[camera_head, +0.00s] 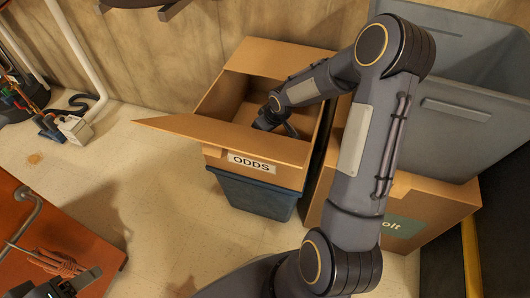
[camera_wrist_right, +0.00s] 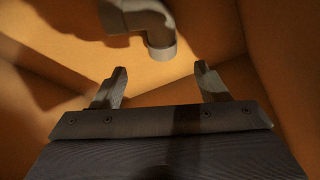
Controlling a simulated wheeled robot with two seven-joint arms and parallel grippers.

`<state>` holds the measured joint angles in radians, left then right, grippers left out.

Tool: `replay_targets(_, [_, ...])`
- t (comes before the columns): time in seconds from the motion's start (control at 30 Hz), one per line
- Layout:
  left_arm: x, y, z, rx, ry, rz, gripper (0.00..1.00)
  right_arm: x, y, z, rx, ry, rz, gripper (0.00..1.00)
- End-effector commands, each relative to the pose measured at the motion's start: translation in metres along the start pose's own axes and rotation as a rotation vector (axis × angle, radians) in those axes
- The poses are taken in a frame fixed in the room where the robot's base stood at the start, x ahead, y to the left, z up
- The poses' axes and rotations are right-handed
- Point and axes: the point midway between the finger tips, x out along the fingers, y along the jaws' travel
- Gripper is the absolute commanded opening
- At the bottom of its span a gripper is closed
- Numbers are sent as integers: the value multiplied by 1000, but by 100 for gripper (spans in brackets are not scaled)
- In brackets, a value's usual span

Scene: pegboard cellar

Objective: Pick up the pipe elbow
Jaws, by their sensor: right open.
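The grey pipe elbow (camera_wrist_right: 155,25) lies on the floor of an open cardboard box, at the top of the right wrist view and partly cut off by the frame edge. My right gripper (camera_wrist_right: 161,75) is open and empty, with its two fingers apart and the elbow ahead of the fingertips. In the head view my right gripper (camera_head: 276,124) reaches down into the cardboard box marked ODDS (camera_head: 208,151); the elbow is hidden there. What looks like my left gripper (camera_head: 78,281) shows partly at the bottom left; its jaw opening is unclear.
The ODDS box stands on a blue bin (camera_head: 250,194), its flap (camera_head: 180,137) sticking out left. A grey tub (camera_head: 465,130) rests on another cardboard box (camera_head: 425,200) at right. An orange-red tabletop (camera_head: 75,235) holds a metal pipe and wires. Floor between is clear.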

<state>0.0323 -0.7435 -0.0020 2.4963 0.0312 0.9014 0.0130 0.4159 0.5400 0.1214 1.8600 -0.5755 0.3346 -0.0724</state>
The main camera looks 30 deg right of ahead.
Motion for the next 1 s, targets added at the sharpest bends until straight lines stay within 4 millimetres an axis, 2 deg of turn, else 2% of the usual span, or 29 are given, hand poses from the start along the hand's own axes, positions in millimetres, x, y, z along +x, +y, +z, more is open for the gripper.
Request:
replay_targets(0.03, [9, -4, 4, 0, 0, 0, 61, 10, 0, 4, 0, -1, -1, 68])
replay_targets(0.47, [25, -12, 13, 0, -1, 0, 61, 44, -2, 8, 0, -3, -1, 68])
replay_targets(0.73, [45, -21, 23, 0, -1, 0, 61, 84, -4, 12, 2, -2, -2, 68])
replay_targets(1.0, [45, -20, 23, 0, -1, 0, 61, 87, -4, 10, 1, -2, -1, 68])
